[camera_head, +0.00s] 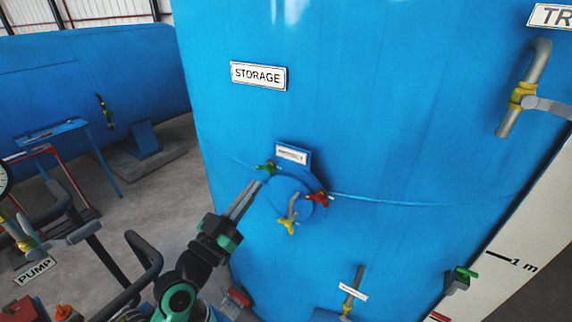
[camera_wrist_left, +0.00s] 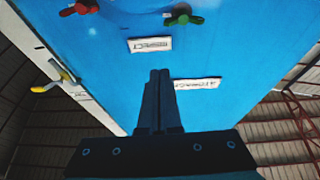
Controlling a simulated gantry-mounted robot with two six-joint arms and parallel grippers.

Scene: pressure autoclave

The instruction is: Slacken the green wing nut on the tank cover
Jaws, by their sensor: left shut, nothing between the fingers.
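The green wing nut (camera_head: 266,167) sits at the upper left of the round blue tank cover (camera_head: 285,193). A red wing nut (camera_head: 319,198) is on the cover's right and a yellow one (camera_head: 288,226) at its bottom. My left gripper (camera_head: 259,184) is shut and empty, its fingertips just below the green nut; contact cannot be told. In the left wrist view the closed fingers (camera_wrist_left: 160,73) point toward the tank, apart in the picture from the green nut (camera_wrist_left: 183,15) at the top. My right gripper is not in view.
The cover is on a large blue tank with a STORAGE sign (camera_head: 258,76). A small white label (camera_head: 291,153) stands just above the cover. A pipe with a yellow fitting (camera_head: 521,95) is at the right. Black handrails (camera_head: 143,262) and a PUMP sign (camera_head: 35,269) are at the lower left.

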